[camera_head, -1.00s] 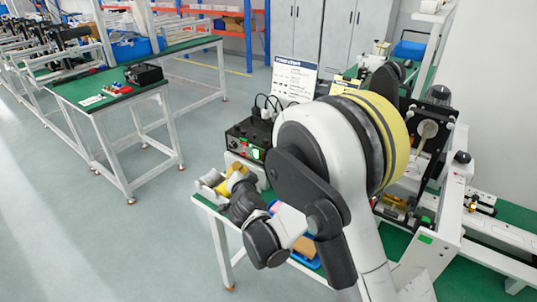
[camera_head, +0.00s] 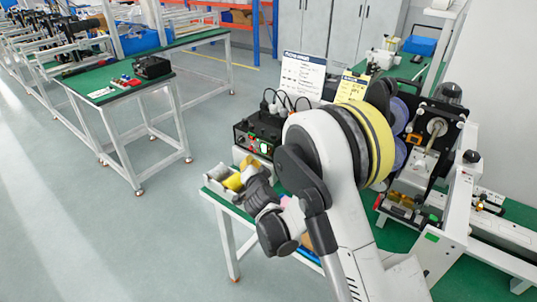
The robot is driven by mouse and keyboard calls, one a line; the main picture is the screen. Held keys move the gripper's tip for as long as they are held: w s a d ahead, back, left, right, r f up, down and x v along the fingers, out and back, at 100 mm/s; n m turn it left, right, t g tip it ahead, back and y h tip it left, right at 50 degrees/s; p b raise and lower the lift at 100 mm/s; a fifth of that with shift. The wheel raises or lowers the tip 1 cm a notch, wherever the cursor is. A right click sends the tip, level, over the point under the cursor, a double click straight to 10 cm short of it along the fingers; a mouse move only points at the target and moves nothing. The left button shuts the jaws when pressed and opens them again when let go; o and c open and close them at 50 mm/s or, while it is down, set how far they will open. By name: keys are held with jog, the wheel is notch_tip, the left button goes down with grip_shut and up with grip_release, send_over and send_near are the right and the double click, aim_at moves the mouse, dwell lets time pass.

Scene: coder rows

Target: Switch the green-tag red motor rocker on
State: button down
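A black control box (camera_head: 262,130) stands on the near green-topped bench. My arm reaches over the bench from the lower right. Its dark end, my gripper (camera_head: 251,174), is just below and in front of the box's panel, apart from it as far as I can see. Its fingers are not clear.
A white sign (camera_head: 303,76) and a yellow one (camera_head: 351,88) stand behind the box. Machinery (camera_head: 437,128) fills the right. The floor (camera_head: 90,220) at left is clear.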

aim_at(262, 151)
jog(key=shift+w+d+f, duration=0.2)
jog(key=shift+w+d, duration=0.55)
jog(key=shift+w, duration=0.2)
jog(key=shift+w+d+f, duration=0.2)
jog(key=shift+w+d, duration=0.5)
jog(key=shift+w, duration=0.25)
jog(key=shift+b, duration=0.3)
jog(key=shift+w+d, duration=0.3)
jog(key=shift+w+d+f+b, duration=0.1)
jog(key=shift+w+d+b, duration=0.05)
jog(key=shift+w+b, duration=0.15)
dwell(0.5)
jog(key=shift+s, duration=0.15)
jog(key=shift+s+a, duration=0.5)
jog(key=s+a, duration=0.1)
jog(key=s, duration=0.1)
jog(key=s+a+r+b, duration=0.1)
jog(key=s+a, duration=0.1)
dwell(0.5)
